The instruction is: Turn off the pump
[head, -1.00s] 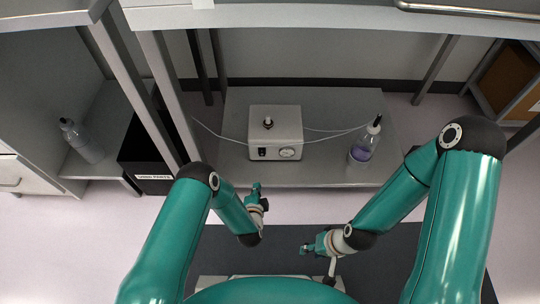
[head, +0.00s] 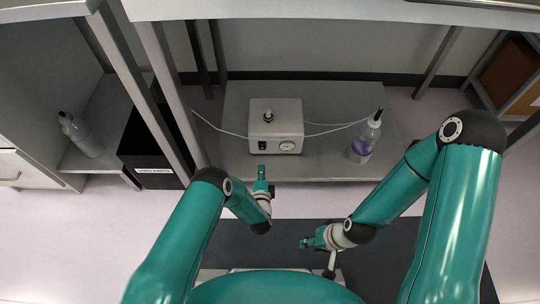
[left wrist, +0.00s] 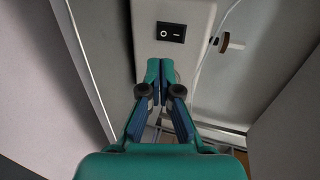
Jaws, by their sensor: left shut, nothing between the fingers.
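The pump (head: 276,117) is a pale box with a dark knob on top, on the low grey shelf in the head view. In the left wrist view the switch (left wrist: 171,32) shows O and I marks on the pump's pale face (left wrist: 150,60). My left gripper (head: 261,170) is shut and empty, just in front of the pump; its fingertips (left wrist: 160,66) are below the switch, apart from it in the picture. My right gripper (head: 305,243) is low in the head view, away from the pump; its fingers are too small to judge.
A clear bottle (head: 365,138) with purplish liquid stands right of the pump. Thin tubes (head: 338,128) run from the pump. A black box (head: 150,150) and another bottle (head: 80,134) are at the left. A bench edge (head: 330,12) crosses above the shelf.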

